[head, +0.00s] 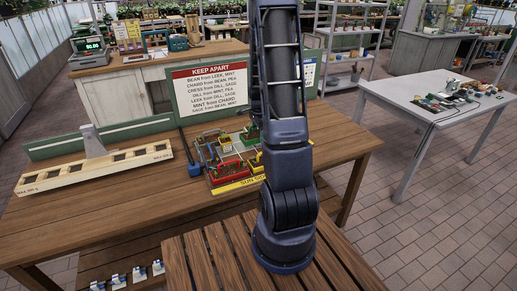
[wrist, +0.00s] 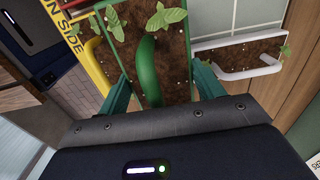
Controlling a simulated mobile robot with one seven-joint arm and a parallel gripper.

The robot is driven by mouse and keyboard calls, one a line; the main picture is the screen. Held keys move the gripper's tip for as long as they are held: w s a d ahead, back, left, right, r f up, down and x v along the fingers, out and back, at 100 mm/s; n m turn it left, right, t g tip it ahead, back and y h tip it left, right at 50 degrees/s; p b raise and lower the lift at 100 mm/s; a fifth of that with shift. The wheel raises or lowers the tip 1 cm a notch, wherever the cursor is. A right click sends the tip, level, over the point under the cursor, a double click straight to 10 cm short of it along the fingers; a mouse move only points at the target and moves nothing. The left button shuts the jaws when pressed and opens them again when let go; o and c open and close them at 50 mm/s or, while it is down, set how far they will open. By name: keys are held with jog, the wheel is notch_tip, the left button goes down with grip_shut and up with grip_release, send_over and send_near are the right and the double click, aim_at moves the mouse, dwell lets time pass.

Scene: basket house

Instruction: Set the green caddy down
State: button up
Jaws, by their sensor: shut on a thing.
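The green caddy holds dark soil and leafy seedlings. In the wrist view its green rim (wrist: 189,48) runs beside the soil, and its curved green handle (wrist: 151,70) is between the fingers of my gripper (wrist: 162,88). My gripper is shut on this handle. In the head view a green part of the caddy (head: 250,134) seems to show just left of my arm, over the back right of the planter tray. My arm hides my gripper and much of this area. I cannot tell whether the caddy's base touches the tray.
The tray's yellow "SUN SIDE" edge (head: 237,184) faces front, with a red caddy (head: 229,169) behind it. A white caddy (wrist: 240,58) is close right of the green one in the wrist view. A slotted wooden rack (head: 95,168) stands left; the wooden table (head: 110,215) is clear in front.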

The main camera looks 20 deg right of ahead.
jog(key=shift+f, duration=4.25)
jog(key=shift+f, duration=0.15)
jog(key=o, duration=0.9)
jog(key=shift+c, duration=0.2)
